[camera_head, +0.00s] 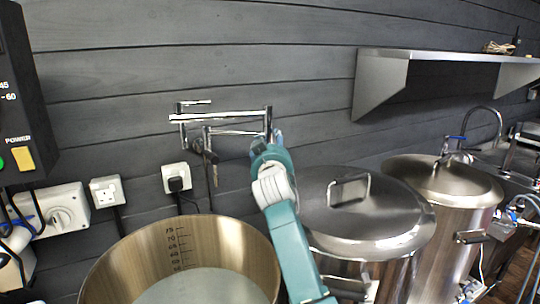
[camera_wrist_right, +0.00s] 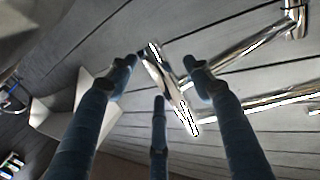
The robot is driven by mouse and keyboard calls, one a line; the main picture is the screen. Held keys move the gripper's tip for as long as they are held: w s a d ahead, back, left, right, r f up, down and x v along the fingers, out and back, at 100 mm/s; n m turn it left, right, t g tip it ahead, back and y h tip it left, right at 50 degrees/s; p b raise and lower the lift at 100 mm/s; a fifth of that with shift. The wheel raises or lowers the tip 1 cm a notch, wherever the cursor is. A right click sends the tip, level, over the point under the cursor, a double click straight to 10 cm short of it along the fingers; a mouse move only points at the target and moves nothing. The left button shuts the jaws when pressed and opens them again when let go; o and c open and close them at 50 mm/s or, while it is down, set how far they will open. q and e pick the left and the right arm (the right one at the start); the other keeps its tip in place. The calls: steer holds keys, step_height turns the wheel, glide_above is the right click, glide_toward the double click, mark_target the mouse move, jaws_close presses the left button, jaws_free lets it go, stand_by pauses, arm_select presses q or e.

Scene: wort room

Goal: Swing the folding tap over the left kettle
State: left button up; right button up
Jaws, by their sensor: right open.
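The chrome folding tap (camera_head: 230,115) is fixed to the dark plank wall, its jointed bars folded close to the wall. The left kettle (camera_head: 106,277) stands open below it, with volume marks inside. My right gripper (camera_head: 272,140) is at the right end of the tap's bars. In the right wrist view, the open fingers (camera_wrist_right: 163,78) stand around the tap's short chrome end piece (camera_wrist_right: 172,88), which lies between them. I cannot tell whether any finger touches it. My left gripper is not in view.
A lidded steel kettle (camera_head: 372,223) stands right of the open one, and another lidded kettle (camera_head: 443,185) farther right. A metal shelf (camera_head: 440,57) is on the wall above. Sockets (camera_head: 107,190) and a control box (camera_head: 22,90) are at the left.

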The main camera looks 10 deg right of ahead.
steer(key=s+a, duration=0.2)
steer(key=s, duration=0.8)
steer(key=shift+s+a+f, duration=0.1)
